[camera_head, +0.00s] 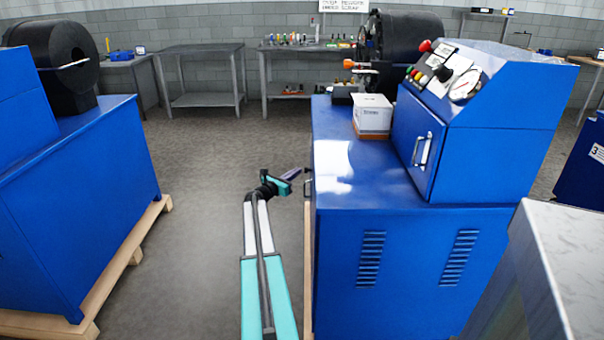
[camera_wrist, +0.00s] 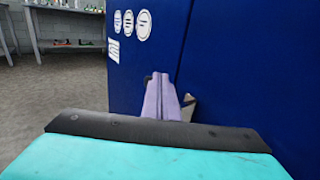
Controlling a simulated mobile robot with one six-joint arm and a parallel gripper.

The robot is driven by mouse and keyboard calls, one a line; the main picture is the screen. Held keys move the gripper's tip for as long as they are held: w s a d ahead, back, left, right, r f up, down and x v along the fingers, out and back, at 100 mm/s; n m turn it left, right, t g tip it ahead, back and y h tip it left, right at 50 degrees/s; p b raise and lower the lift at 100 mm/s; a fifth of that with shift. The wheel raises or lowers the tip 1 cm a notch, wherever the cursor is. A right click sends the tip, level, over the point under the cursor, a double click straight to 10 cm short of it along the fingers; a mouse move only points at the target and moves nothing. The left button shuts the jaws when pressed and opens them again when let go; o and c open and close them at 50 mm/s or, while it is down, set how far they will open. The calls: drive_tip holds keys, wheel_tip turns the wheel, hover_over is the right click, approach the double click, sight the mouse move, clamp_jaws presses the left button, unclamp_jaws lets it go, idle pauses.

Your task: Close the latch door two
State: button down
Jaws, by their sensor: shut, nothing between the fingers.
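My gripper (camera_head: 296,173) is beside the left side of the middle blue machine (camera_head: 400,255), at the end of my outstretched arm. In the wrist view its lilac fingers (camera_wrist: 163,90) are together and empty, pointing at the machine's blue side. A dark seam there separates a left panel (camera_wrist: 145,60) from a right panel (camera_wrist: 255,75). A small metal handle (camera_wrist: 189,107) shows just right of the fingertips, partly hidden by them. In the head view a handle (camera_head: 308,187) sticks out from that side. I cannot tell which panel is door two, whether it is ajar, or whether the fingers touch it.
White labels (camera_wrist: 143,25) are on the left panel. A control box with a handled door (camera_head: 418,142) and a white carton (camera_head: 372,114) stand on the machine. Another blue machine (camera_head: 85,190) on a wooden pallet (camera_head: 134,256) is at left. The floor (camera_head: 195,220) between is clear.

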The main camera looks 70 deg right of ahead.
drive_tip(key=w+a, duration=0.3)
drive_tip(key=w, duration=0.5)
drive_tip(key=shift+w+a, duration=0.3)
drive_tip(key=shift+w, duration=0.1)
